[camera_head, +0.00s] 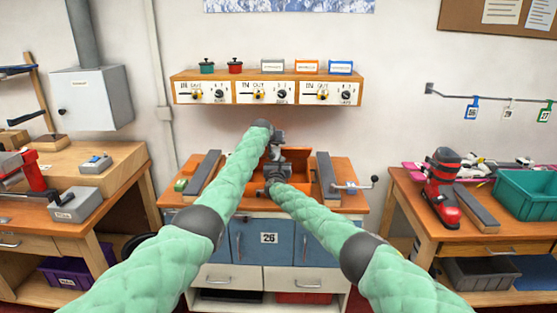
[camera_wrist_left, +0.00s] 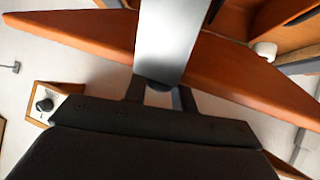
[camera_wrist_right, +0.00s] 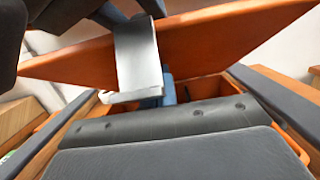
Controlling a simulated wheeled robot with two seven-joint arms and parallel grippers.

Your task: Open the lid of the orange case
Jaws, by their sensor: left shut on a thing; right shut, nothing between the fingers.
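The orange case (camera_head: 301,181) sits on the middle bench, largely hidden behind my arms. Its orange lid (camera_wrist_right: 215,42) is raised and tilted in the right wrist view, with the open case interior showing beneath.
Dark grey bars (camera_head: 203,173) and (camera_head: 326,178) lie either side of the case. A crank handle (camera_head: 358,186) is at the bench's right edge. A wooden control shelf (camera_head: 268,90) hangs on the wall above. Side benches carry tools and a teal crate (camera_head: 526,194).

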